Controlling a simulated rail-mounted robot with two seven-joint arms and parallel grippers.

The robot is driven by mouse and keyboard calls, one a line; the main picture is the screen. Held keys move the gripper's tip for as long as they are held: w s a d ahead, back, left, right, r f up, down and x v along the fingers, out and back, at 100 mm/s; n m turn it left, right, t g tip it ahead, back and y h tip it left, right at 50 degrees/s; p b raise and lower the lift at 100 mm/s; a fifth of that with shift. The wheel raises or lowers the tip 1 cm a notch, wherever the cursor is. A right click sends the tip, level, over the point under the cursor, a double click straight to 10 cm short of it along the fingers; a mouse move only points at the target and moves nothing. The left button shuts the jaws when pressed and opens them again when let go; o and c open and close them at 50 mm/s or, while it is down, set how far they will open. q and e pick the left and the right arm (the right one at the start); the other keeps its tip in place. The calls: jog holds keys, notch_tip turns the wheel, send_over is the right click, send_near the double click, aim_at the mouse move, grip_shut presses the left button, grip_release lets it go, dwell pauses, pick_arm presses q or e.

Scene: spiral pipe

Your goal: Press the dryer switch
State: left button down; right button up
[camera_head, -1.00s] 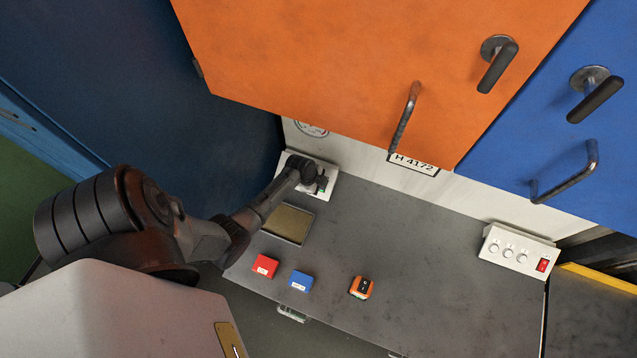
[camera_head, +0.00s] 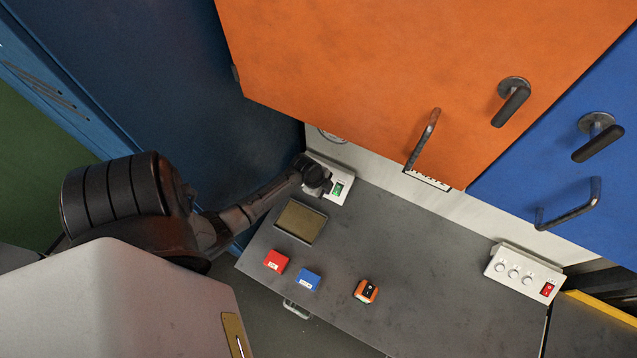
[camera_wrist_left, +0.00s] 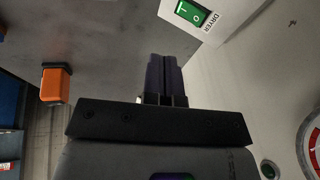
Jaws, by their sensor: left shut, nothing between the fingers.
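The dryer switch is a green rocker (camera_head: 338,188) on a white box (camera_head: 345,167) at the back left of the grey worktop. In the left wrist view the green rocker (camera_wrist_left: 193,13), marked with I and O, sits at the top beside the label DRYER. My left gripper (camera_head: 326,186) is beside the switch on its left and covers part of the box. In the left wrist view its dark fingers (camera_wrist_left: 163,75) are shut together and empty, with their tips apart from the rocker in the picture. My right gripper is not in view.
An open tray (camera_head: 300,222), a red box (camera_head: 276,261), a blue box (camera_head: 307,279) and an orange device (camera_head: 366,291) lie on the worktop (camera_head: 420,270). A white panel with knobs and a red switch (camera_head: 547,289) stands right. An orange cabinet (camera_head: 400,80) overhangs the back.

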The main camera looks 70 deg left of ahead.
pick_arm(q)
jog(key=shift+s+d+v, duration=0.1)
jog(key=shift+s+v, duration=0.1)
jog(key=shift+v, duration=0.9)
jog(key=shift+s+d+v, duration=0.1)
jog(key=shift+s+v, duration=0.05)
jog(key=shift+v, duration=0.9)
jog(key=d+r+n+y, duration=0.3)
jog(key=d+r+n, duration=0.5)
jog(key=r+n, duration=0.3)
jog(key=s+d+r+m+h, duration=0.2)
jog(key=s+d+r+m, duration=0.1)
jog(key=s+d, duration=0.8)
jog(key=shift+s+d, duration=0.2)
jog(key=shift+d, duration=0.45)
